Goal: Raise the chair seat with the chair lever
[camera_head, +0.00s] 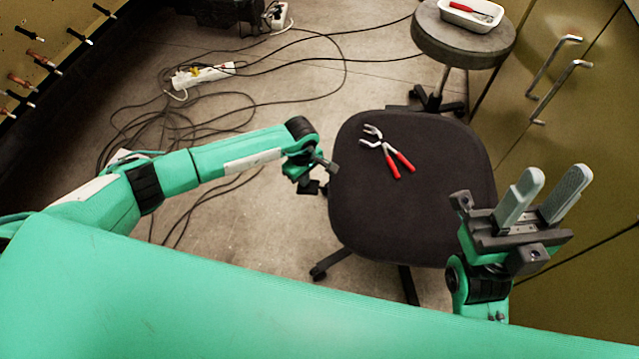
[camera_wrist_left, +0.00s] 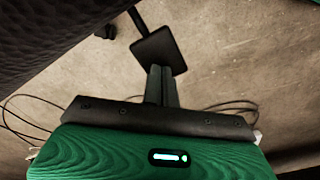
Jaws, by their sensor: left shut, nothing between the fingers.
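The dark chair seat (camera_head: 405,225) is in the middle of the head view. The black chair lever (camera_wrist_left: 158,48) ends in a flat square paddle in the left wrist view, beside the underside of the seat (camera_wrist_left: 50,35). My left gripper (camera_head: 318,176) is at the left edge of the seat in the head view. In the left wrist view its fingers (camera_wrist_left: 161,76) are together and empty, their tips overlapping the paddle's near edge; I cannot tell whether they touch it. My right gripper (camera_head: 546,190) is open and empty, right of the seat.
Red-handled pliers (camera_head: 387,150) lie on the seat. A round stool (camera_head: 455,40) with a white tray (camera_head: 472,14) stands behind it. Cabinets (camera_head: 575,110) line the right. Cables and a power strip (camera_head: 203,75) lie on the floor at left.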

